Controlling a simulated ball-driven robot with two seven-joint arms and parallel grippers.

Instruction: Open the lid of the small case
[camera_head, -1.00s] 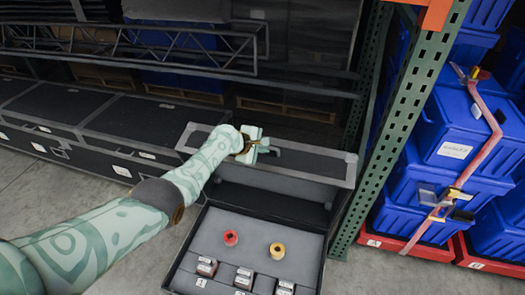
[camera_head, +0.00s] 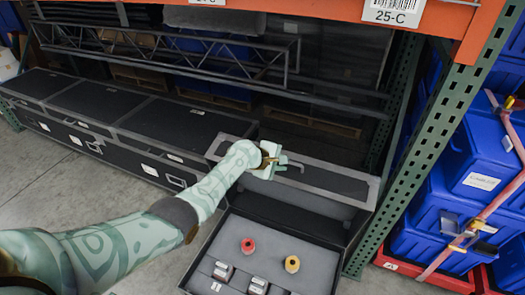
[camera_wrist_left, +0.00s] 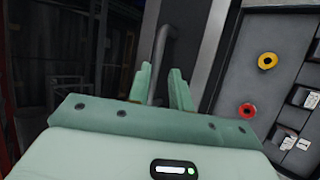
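The small case (camera_head: 215,248) stands on the floor with its lid (camera_head: 370,190) raised at the back, so its grey-lined inside shows. The lid's dark edge panel with a metal border faces up. A dark handle (camera_wrist_left: 166,45) on the lid runs between the fingers of my left gripper (camera_wrist_left: 162,82) in the wrist view. In the head view my left gripper (camera_head: 277,162) is at the lid's top. The fingers are a small way apart; I cannot tell whether they press on the handle. My right gripper is not in view.
Inside the case are a red ring (camera_head: 248,245), a yellow ring (camera_head: 292,264) and small labelled blocks. Long black cases (camera_head: 150,120) stand at the left. A green rack post (camera_head: 425,150) and strapped blue totes (camera_head: 475,170) are close at the right.

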